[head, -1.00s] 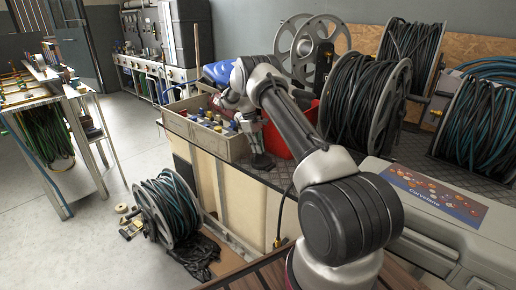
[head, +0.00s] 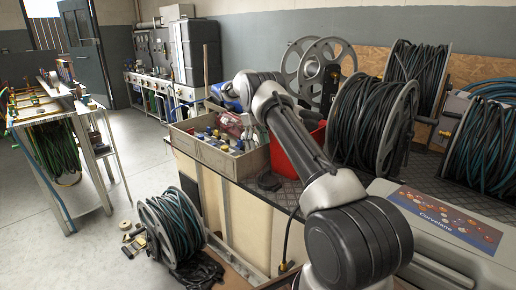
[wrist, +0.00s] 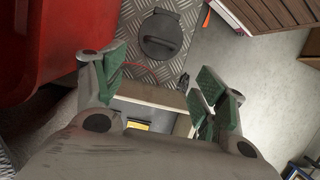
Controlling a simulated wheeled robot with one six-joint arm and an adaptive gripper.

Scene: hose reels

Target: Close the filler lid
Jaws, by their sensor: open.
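A round dark filler lid (head: 270,181) sits on the diamond-plate top of the cabinet, between the crate and the red bin. It also shows in the wrist view (wrist: 161,33) as a dark disc with a small tab, beyond my fingertips. I cannot tell for certain whether it is fully shut. My gripper (wrist: 162,84) is open and empty, its green-padded fingers wide apart and clear of the lid.
A wooden crate (head: 213,156) full of bottles and tools stands left of the lid. A red bin (head: 291,162) is close on its right. Large hose reels (head: 372,118) and a grey case (head: 425,240) are further right. Open floor lies left.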

